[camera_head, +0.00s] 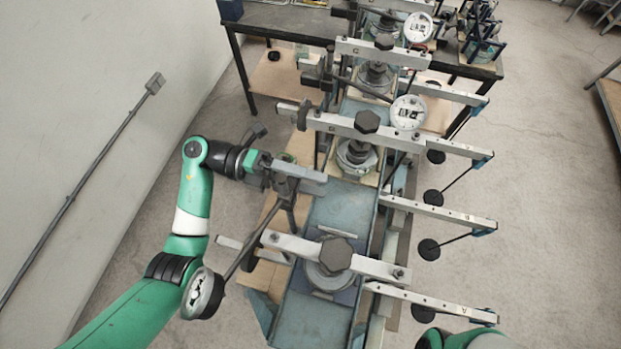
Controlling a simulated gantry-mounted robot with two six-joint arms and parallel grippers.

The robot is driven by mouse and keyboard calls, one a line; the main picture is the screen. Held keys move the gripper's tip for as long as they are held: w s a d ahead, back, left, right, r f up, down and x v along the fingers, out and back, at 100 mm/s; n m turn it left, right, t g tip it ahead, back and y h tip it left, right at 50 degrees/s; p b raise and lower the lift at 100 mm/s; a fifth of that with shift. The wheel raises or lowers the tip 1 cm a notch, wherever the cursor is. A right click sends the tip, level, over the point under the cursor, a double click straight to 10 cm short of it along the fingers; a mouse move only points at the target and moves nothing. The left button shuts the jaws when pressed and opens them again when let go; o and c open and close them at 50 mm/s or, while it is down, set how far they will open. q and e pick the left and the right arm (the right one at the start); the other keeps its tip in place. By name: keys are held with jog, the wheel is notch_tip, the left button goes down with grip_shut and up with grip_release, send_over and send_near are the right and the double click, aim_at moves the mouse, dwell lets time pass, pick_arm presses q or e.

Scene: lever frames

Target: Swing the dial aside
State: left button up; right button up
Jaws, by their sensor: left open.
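The nearest dial (203,293) is a round white gauge with a dark rim at the lower left. It hangs out to the left of the nearest lever frame, apart from its bolt. A dark rod (246,252) runs from it up to an upright post (290,207) beside the frame. The nearest lever (285,243) is a pale bar across the frame under a dark hexagonal knob (336,255). My left gripper (292,178) is open at the top of the post; whether it touches the post is unclear. My right arm shows at the bottom right, its gripper out of frame.
More lever frames stand in a row behind, with dials (408,112) and (418,27) on their right side. Dark round weights (429,249) hang on the right. A dark workbench (280,22) is at the back. Floor is clear on the right.

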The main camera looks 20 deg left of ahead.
pick_arm(q)
jog(key=s+a+b, duration=0.1)
jog(key=a+b, duration=0.2)
jog(key=a, duration=0.8)
jog(key=shift+s+a+b, duration=0.25)
jog(key=shift+s+b, duration=0.1)
jog(key=shift+s, duration=0.05)
